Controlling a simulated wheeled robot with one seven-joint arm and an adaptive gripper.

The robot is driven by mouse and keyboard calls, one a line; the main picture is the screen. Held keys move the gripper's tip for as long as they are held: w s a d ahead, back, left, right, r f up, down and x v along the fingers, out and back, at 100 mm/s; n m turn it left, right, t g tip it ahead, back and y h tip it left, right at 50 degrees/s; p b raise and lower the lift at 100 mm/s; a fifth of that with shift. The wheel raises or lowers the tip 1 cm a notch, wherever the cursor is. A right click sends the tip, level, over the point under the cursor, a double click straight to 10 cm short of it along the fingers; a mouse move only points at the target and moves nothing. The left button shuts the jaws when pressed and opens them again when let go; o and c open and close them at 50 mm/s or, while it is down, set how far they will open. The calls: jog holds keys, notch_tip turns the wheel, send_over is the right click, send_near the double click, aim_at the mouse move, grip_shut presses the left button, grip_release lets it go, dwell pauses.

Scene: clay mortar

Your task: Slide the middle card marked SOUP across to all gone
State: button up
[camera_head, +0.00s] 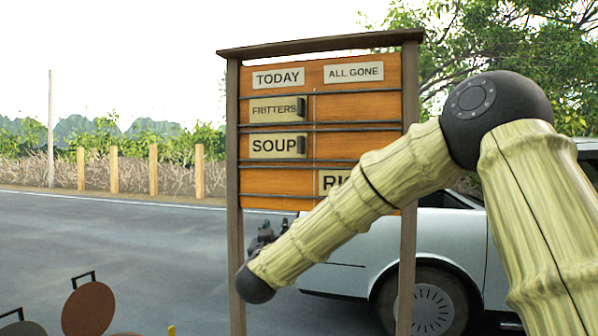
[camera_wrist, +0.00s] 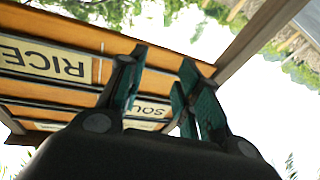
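The SOUP card (camera_head: 272,146) is a cream plate with a dark upright handle at its right end. It sits in the middle row of the orange menu board (camera_head: 355,145), in the left column under TODAY. Part of it also shows upside down between the fingers in the wrist view (camera_wrist: 150,109). The ALL GONE label (camera_head: 353,72) heads the right column, and the middle row is bare there. My gripper (camera_wrist: 164,62) is open, its two teal-padded fingers apart with nothing between them. In the head view my gripper (camera_head: 263,236) is below the board's lower left, partly hidden by my arm.
The FRITTERS card (camera_head: 273,108) is above SOUP on the left. The RICE card (camera_head: 327,181) is in the bottom row on the right, partly behind my arm. Dark rails separate the rows. A white vehicle (camera_head: 450,250) stands behind; round brown seats (camera_head: 88,308) are at lower left.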

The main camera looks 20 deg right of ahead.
aim_at(299, 143)
jog(key=s+d+r+m+h+p, duration=0.1)
jog(key=s+r+m+h, duration=0.1)
jog(key=r, duration=0.8)
jog(key=s+d+r+m+h, duration=0.1)
jog(key=s+r+m+h, duration=0.15)
jog(key=r, duration=0.75)
jog(key=shift+n, duration=0.45)
jog(key=p+x, duration=0.4)
jog(key=x, duration=0.5)
jog(key=shift+w+d+p, duration=0.2)
jog(key=shift+w+p, duration=0.1)
jog(key=shift+w, duration=0.05)
jog(key=shift+x, duration=0.85)
jog(key=shift+f, duration=0.2)
jog(key=shift+c, duration=0.4)
grip_shut()
